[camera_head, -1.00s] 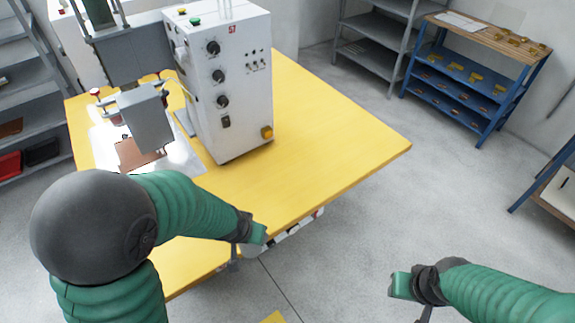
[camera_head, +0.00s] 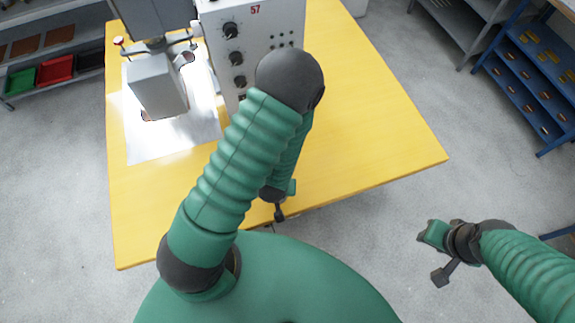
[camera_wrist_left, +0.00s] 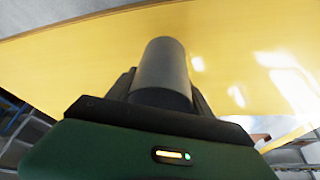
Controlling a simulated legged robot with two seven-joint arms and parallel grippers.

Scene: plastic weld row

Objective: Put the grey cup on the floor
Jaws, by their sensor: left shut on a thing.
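The grey cup (camera_wrist_left: 164,68) shows in the left wrist view as a smooth grey cylinder between the dark fingers of my left gripper (camera_wrist_left: 162,92). My left gripper is shut on it, and the yellow table (camera_wrist_left: 70,60) fills the view beyond. In the head view my left gripper (camera_head: 279,203) is by the table's front edge, partly hidden by my own arm. I cannot make out the cup there. My right gripper (camera_head: 433,250) is over the floor (camera_head: 390,270) to the right of the table, away from the cup.
The yellow table (camera_head: 370,110) bears a white machine (camera_head: 275,22) with black knobs and a grey press head (camera_head: 157,85) over a bright sheet. A blue rack (camera_head: 530,75) stands at the right, and shelves with bins (camera_head: 55,70) at the left. Floor between table and rack is clear.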

